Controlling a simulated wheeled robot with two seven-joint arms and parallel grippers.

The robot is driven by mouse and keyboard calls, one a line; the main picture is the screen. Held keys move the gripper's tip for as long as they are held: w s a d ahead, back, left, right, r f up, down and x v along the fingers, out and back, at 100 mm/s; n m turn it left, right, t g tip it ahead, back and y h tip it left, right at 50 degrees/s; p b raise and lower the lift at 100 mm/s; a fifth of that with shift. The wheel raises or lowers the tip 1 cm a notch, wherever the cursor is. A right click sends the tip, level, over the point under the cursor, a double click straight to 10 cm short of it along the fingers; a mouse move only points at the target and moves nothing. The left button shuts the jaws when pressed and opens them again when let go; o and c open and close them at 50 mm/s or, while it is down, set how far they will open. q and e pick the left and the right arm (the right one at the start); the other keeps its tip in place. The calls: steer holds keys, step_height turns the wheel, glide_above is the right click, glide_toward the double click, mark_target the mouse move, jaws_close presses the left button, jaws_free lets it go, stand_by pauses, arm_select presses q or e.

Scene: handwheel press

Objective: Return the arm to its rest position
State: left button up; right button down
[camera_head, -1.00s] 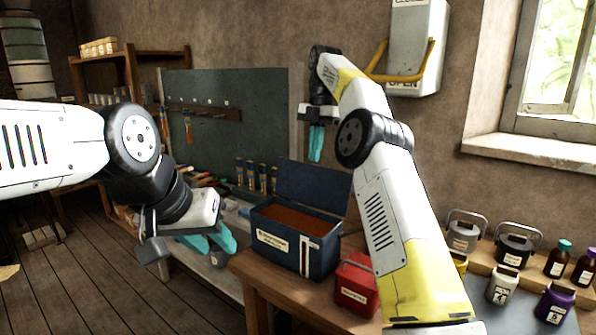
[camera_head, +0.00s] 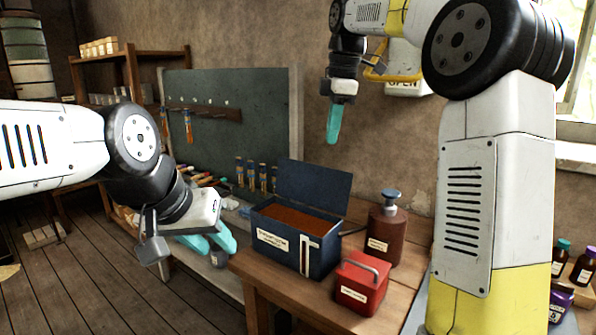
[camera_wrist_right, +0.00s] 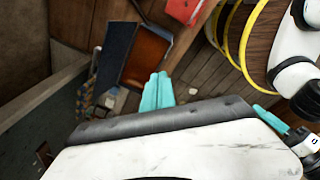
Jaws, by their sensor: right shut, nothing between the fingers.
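My right arm rises on the right of the head view. Its gripper (camera_head: 333,124) hangs fingers down, high above the blue open box, in front of the bare wall. Its teal fingers are together and empty; they also show side by side in the right wrist view (camera_wrist_right: 157,92). My left gripper (camera_head: 207,241) is at the lower left, left of the wooden table, with its teal fingers apart and nothing between them. My right arm hides part of the wall box with the yellow lever (camera_head: 405,72).
A blue box with raised lid (camera_head: 296,245), a red box (camera_head: 362,284) and a brown pump container (camera_head: 387,236) stand on the wooden table (camera_head: 283,289). Bottles (camera_head: 584,266) stand at right, partly behind my arm. Air above the table is clear.

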steer(key=s+d+f+m+t, duration=0.1)
steer(key=s+d+f+m, duration=0.1)
steer(key=s+f+m, duration=0.2)
steer(key=s+d+f+m+t, duration=0.2)
steer(key=s+f+m, duration=0.2)
steer(key=s+m, duration=0.4)
steer(key=s+d+f+m+t+y, duration=0.1)
steer(key=s+f+m, duration=0.4)
steer(key=s, duration=0.8)
steer(key=shift+s+d+m+t, duration=0.3)
steer(key=shift+d+m, duration=0.25)
steer(key=shift+m, duration=0.15)
